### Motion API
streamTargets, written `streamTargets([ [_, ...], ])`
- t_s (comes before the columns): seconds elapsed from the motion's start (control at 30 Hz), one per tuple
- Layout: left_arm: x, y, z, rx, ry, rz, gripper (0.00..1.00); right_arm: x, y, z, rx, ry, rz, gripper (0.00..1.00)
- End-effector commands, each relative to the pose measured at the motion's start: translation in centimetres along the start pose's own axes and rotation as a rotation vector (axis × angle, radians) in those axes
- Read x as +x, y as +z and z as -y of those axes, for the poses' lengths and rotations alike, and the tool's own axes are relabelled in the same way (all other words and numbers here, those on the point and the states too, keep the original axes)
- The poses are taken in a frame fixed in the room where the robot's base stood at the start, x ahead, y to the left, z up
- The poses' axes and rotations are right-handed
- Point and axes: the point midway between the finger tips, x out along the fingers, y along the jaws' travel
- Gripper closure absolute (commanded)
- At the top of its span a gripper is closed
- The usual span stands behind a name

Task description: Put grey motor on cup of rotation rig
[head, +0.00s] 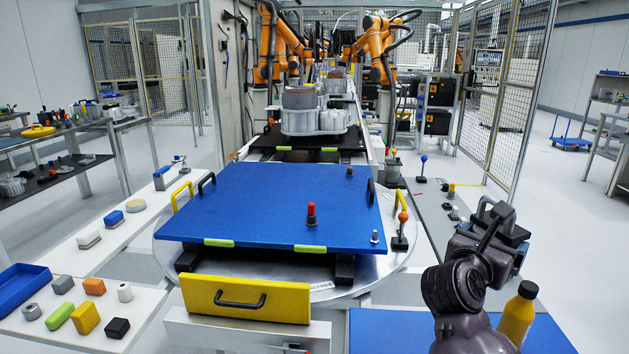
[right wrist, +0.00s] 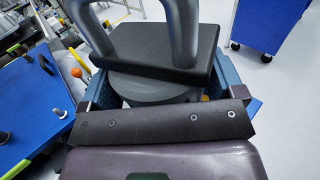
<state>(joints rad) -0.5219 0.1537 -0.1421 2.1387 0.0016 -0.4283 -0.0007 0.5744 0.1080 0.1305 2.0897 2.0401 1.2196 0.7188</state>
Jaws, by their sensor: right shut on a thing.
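My right gripper (head: 507,238) is at the right of the head view, above the floor past the right edge of the benches. In the right wrist view its blue-grey fingers (right wrist: 168,88) stand on both sides of a grey round body, which I take as the grey motor (right wrist: 150,88). They are shut on it. A dark block (right wrist: 165,42) with a thick grey loop (right wrist: 183,25) lies against the grey body; I cannot tell whether these belong to the motor. I cannot make out the cup of the rotation rig. My left gripper is not in view.
A blue board (head: 270,205) with a red-topped knob (head: 311,213) lies on a round metal turntable (head: 400,250). A grey housing (head: 315,112) stands behind it. A yellow bottle (head: 517,314) stands close to my right arm. Small blocks lie on the left benches.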

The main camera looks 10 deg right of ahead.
Motion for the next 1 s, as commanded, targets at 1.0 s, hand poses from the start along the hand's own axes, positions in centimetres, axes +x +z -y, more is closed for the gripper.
streamTargets([
  [1.0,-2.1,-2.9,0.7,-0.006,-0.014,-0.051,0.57,-18.6,-1.9,-4.1,0.003,0.953,0.005,0.77],
])
